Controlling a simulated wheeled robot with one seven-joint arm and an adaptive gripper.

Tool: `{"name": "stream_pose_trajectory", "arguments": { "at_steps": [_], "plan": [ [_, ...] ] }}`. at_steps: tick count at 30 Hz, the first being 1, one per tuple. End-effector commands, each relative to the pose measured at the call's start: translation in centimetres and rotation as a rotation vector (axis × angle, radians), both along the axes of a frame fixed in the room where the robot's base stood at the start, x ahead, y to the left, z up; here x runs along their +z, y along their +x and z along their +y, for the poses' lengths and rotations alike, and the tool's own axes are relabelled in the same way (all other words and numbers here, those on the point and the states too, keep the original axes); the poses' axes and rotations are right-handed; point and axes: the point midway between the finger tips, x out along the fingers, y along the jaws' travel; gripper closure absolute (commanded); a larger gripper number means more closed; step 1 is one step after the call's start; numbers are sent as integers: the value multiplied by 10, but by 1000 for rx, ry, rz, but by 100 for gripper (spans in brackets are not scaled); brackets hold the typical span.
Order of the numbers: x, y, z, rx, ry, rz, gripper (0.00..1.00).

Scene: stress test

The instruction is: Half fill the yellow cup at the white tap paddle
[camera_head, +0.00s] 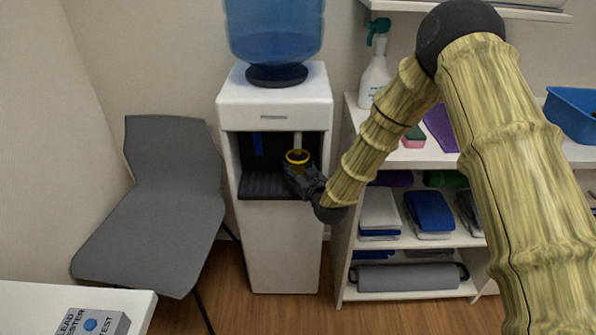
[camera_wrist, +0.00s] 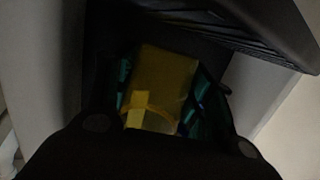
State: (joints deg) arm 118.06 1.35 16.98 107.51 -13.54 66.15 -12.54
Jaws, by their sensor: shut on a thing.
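The yellow cup (camera_head: 297,157) is inside the dispensing recess of the white water dispenser (camera_head: 275,115), above the drip tray. My gripper (camera_head: 299,176) is shut on it from the front right. In the wrist view the cup (camera_wrist: 165,75) sits between the dark green-tinted fingers (camera_wrist: 160,98). The white tap paddle (camera_head: 298,141) is directly above the cup's rim, on the right of the recess. I cannot tell whether they touch. The water level in the cup is not clear in either view.
A blue water bottle (camera_head: 274,35) stands on the dispenser. A grey chair (camera_head: 165,205) is to the left. A white shelf unit (camera_head: 408,157) with a spray bottle (camera_head: 375,75) and folded cloths stands close on the right. The dark drip tray (camera_head: 268,187) lies below the cup.

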Motion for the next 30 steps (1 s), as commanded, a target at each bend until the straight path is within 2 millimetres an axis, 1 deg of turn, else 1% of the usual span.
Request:
{"name": "stream_pose_trajectory", "arguments": {
  "at_steps": [18,30],
  "plan": [
    [0,14,0,0,-1,0,56],
    [0,14,0,0,0,-1,56]
  ]
}}
